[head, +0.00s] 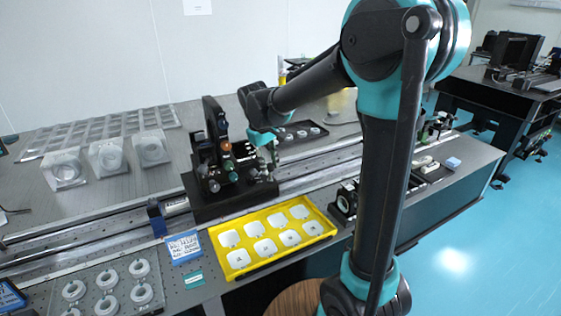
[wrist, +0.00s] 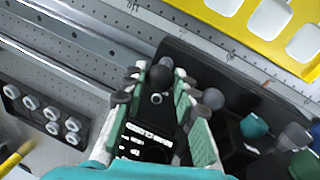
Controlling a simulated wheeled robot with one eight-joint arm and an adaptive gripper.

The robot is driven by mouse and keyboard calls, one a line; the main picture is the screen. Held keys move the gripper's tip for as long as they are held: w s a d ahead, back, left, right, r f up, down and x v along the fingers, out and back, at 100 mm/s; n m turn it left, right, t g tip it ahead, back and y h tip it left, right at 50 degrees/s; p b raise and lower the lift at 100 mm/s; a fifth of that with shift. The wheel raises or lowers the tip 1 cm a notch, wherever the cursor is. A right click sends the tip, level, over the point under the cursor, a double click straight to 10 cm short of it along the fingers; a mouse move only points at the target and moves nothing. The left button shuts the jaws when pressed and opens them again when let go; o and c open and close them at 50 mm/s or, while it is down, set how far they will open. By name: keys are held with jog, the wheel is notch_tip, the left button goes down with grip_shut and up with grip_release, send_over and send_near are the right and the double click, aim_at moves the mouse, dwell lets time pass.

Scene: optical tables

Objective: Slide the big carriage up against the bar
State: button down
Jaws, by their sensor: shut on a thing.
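The big carriage (head: 232,203) is a black base on the rail, carrying a tall black plate and several knobs and optics. In the wrist view its dark base (wrist: 190,58) lies under and right of the fingers. My gripper (head: 266,143) is over the carriage's right part. In the wrist view my gripper (wrist: 165,90) has its green-padded fingers around a black round-topped knob (wrist: 160,76), shut on it. Left of the carriage, a blue block (head: 156,222) with a short silver bar (head: 176,206) sits at the rail. The bar's end is close to the carriage; I cannot tell whether they touch.
A yellow tray (head: 217,238) of white pieces lies in front of the rail (head: 110,238). A blue label card (head: 184,247) is beside it. Clear mounts (head: 108,157) stand behind, and a dark holder with white rings (wrist: 42,112) is behind the carriage.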

jog(key=c, duration=1.2)
grip_release()
jog(key=r, duration=0.4)
jog(key=s+a+r, duration=0.1)
jog(key=r, duration=0.3)
jog(key=a+r, duration=0.1)
jog(key=r, duration=0.2)
jog(key=shift+s+r, duration=0.15)
jog(key=shift+r, duration=0.25)
